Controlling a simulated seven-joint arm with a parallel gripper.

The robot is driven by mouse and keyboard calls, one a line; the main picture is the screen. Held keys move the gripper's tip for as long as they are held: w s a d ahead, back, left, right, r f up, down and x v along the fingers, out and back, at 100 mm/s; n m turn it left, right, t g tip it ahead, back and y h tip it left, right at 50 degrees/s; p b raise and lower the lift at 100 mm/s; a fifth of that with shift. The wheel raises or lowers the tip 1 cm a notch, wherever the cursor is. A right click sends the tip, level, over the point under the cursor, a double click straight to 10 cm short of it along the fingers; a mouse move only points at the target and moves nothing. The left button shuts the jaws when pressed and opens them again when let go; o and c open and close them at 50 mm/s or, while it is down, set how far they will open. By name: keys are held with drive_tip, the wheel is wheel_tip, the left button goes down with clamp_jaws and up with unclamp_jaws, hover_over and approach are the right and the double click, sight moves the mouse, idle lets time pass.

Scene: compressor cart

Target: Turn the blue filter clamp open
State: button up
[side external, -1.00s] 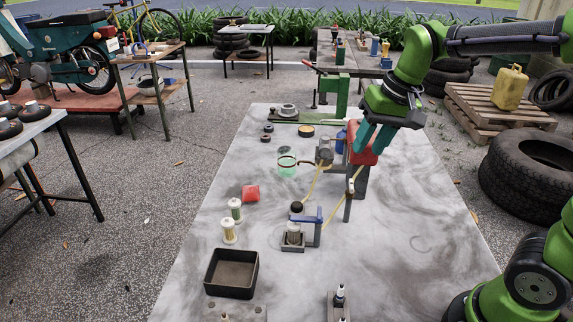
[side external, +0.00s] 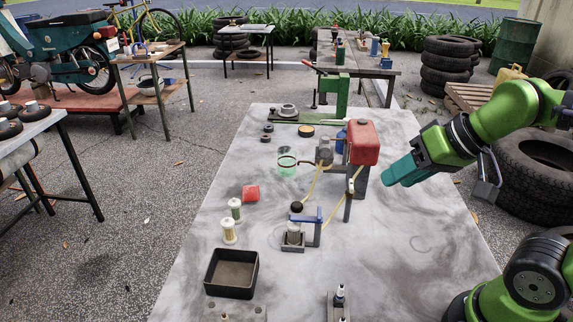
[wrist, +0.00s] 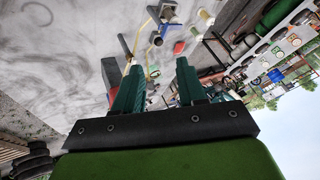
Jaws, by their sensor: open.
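The blue filter clamp (side external: 306,218) is a flat blue bar on a grey post, near the middle of the table in the side view. It lies across the top of a small filter unit (side external: 293,237) set in a grey block.
A red tank (side external: 363,143) on a grey stand is between my gripper and the green press (side external: 338,100). Yellow hoses run near the clamp. A black tray (side external: 231,273), two filter cartridges (side external: 229,232) and a red piece (side external: 250,193) are to the left. The right tabletop is clear.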

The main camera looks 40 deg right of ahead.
drive_tip(key=shift+o, duration=1.3)
drive_tip(key=shift+a+f, duration=0.1)
drive_tip(key=shift+f, duration=0.2)
drive_tip(key=shift+o, duration=1.4)
drive_tip(key=w+n+g, duration=0.1)
drive_tip(key=w, duration=0.1)
drive_tip(key=w+a+n+g, duration=0.1)
drive_tip(key=w, duration=0.2)
drive_tip(key=shift+a, duration=0.2)
wheel_tip(320, 180, up, 2)
drive_tip(key=n+g+h, duration=0.2)
drive_tip(key=n+g, duration=0.3)
drive_tip(key=n, duration=0.6)
hover_over(320, 212)
wheel_tip(320, 212, down, 16)
drive_tip(key=shift+f, duration=0.1)
drive_tip(key=c, duration=1.1)
